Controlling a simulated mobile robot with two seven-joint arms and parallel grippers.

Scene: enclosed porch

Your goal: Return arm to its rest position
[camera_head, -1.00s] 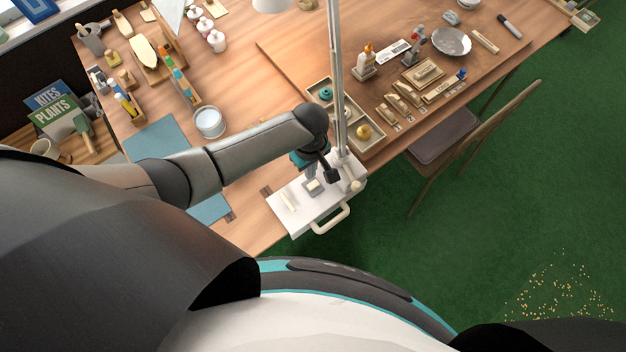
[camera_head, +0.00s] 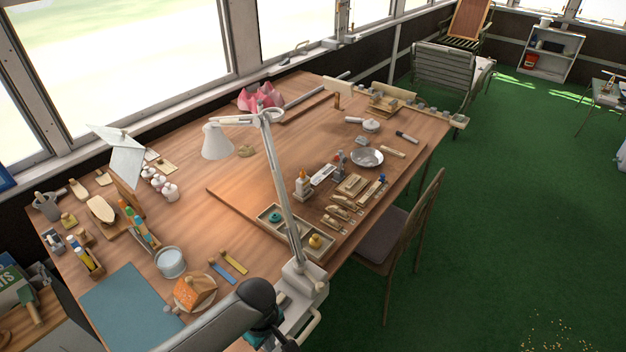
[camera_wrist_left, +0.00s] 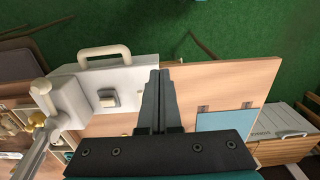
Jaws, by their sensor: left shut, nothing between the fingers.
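My left arm comes in from the bottom of the head view, over the table's near edge. My left gripper shows in the left wrist view (camera_wrist_left: 160,76), its two dark fingers shut together and empty. It points down over the wooden table beside the white lamp base (camera_wrist_left: 115,78). In the head view the dark wrist hides most of the gripper, close to the lamp base (camera_head: 305,284). My right arm and gripper are in no current view.
A desk lamp (camera_head: 215,140) rises from the base next to my wrist. A chair (camera_head: 412,225) stands right of the table (camera_head: 225,165).

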